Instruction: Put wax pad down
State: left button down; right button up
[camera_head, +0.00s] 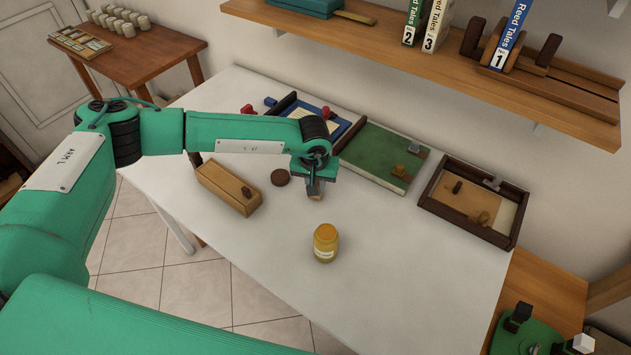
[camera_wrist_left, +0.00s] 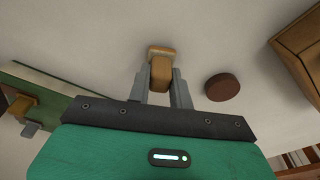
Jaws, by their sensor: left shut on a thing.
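My left gripper (camera_head: 315,188) is over the white table, pointing down. It is shut on the wax pad, a small tan-brown block that shows between the two grey fingers in the left wrist view (camera_wrist_left: 161,73). In the head view only a bit of the pad shows under the fingertips. The pad is low over the table; I cannot tell if it touches the surface. A dark brown disc (camera_head: 281,177) lies on the table left of the gripper, apart from it. It also shows in the left wrist view (camera_wrist_left: 222,87). My right gripper is not seen.
A wooden box (camera_head: 222,188) stands left of the disc. A yellow-lidded jar (camera_head: 326,243) stands nearer the front. A green board (camera_head: 377,157), a blue-framed tray (camera_head: 337,125) and a dark-framed tray (camera_head: 513,237) line the back. The white table (camera_head: 400,280) is bare at front right.

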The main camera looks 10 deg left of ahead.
pick_arm(q)
jog(key=shift+f, duration=0.2)
jog(key=shift+f, duration=0.15)
jog(key=c, duration=1.3)
grip_release()
jog(key=shift+o, duration=0.2)
